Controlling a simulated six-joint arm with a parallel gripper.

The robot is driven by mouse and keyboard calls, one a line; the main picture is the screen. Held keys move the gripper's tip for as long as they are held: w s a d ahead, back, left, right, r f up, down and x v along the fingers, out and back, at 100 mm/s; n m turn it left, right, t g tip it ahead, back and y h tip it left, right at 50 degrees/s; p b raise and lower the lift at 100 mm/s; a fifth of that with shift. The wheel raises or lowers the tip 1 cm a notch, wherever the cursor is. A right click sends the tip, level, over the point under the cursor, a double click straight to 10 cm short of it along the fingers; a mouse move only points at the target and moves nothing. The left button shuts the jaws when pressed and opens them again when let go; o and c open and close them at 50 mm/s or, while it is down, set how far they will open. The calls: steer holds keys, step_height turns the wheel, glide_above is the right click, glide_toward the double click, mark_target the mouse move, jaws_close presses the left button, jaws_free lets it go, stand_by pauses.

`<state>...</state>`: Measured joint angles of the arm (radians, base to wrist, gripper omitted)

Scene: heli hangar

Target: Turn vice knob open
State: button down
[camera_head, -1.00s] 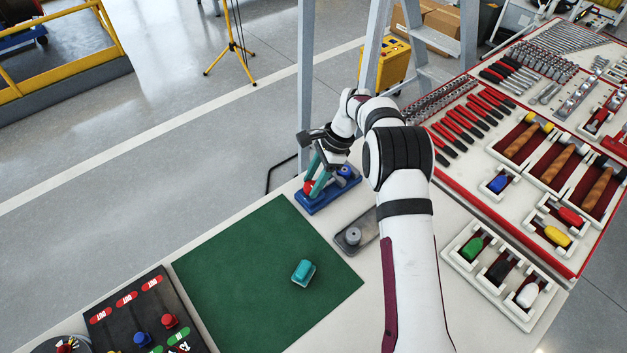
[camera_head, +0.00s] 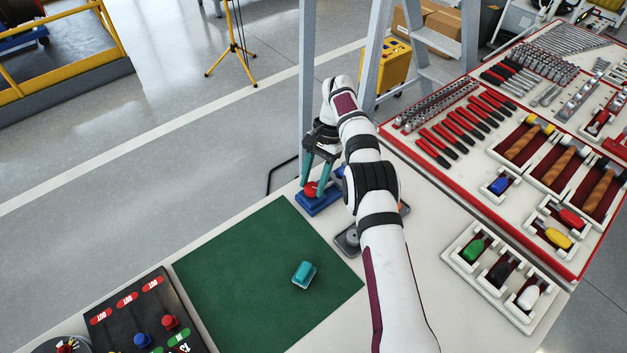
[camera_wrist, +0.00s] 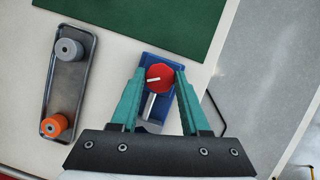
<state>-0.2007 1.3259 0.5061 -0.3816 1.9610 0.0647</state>
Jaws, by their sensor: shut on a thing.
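The blue vice (camera_head: 318,203) stands at the far edge of the white table, just beyond the green mat, partly hidden by my arm. Its red knob (camera_head: 311,188) is on the near left end and carries a white mark. In the wrist view the red knob (camera_wrist: 159,77) sits between the teal fingertips, above the blue vice body (camera_wrist: 147,57). My gripper (camera_head: 318,185) comes down from above with its two teal fingers on either side of the knob, shut on it. It also shows in the wrist view (camera_wrist: 160,76).
A dark tray (camera_wrist: 62,95) with a grey knob and an orange knob lies beside the vice. The green mat (camera_head: 250,265) holds a teal block (camera_head: 304,274). A red-edged tool tray (camera_head: 470,165) is on the right, and a ladder (camera_head: 308,80) stands behind the table.

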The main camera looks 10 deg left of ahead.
mark_target(313, 185)
stand_by(0.4)
steer(key=shift+c, duration=1.9)
jaws_free()
step_height(313, 185, up, 4)
steer(key=shift+r, duration=0.1)
steer(key=s+d+r, duration=0.2)
steer(key=d+r, duration=0.5)
steer(key=d, duration=0.4)
steer(key=shift+s+d, duration=0.2)
steer(key=shift+s, duration=0.15)
